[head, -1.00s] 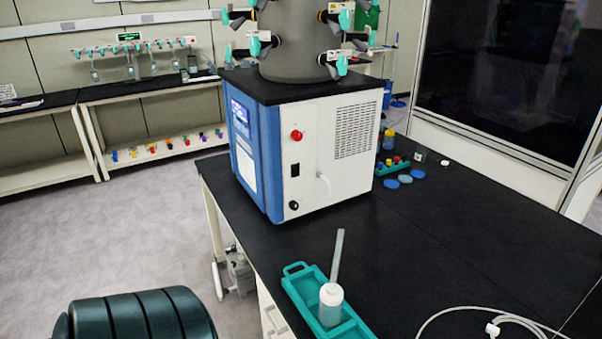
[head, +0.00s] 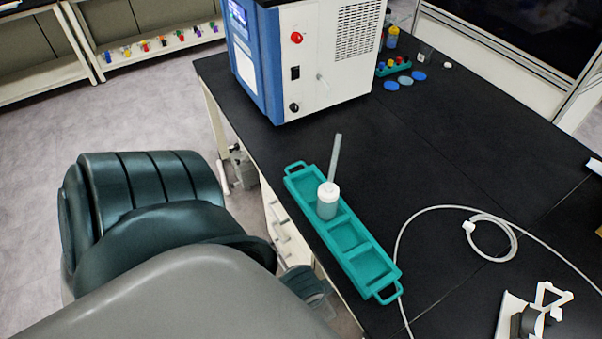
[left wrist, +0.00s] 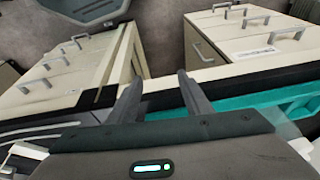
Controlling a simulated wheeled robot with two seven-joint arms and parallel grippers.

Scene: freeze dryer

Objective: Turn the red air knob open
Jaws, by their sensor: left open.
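The red air knob (head: 297,38) is a small round knob on the white side panel of the freeze dryer (head: 318,60), near its top left. The freeze dryer stands at the back left of the black bench, and its top is cut off by the head view. My left gripper (left wrist: 160,92) shows in the left wrist view with its two fingers apart and nothing between them. It is near the bench edge and a teal tray (left wrist: 235,103), well away from the knob. In the head view only my left arm shows, at the lower left. My right gripper is in neither view.
The teal tray (head: 371,267) lies along the bench's left edge, holding a white-capped bottle (head: 327,201) with an upright tube. A coiled white hose (head: 512,245) and a white stand (head: 540,305) lie to the right. Blue caps (head: 391,85) sit beside the dryer.

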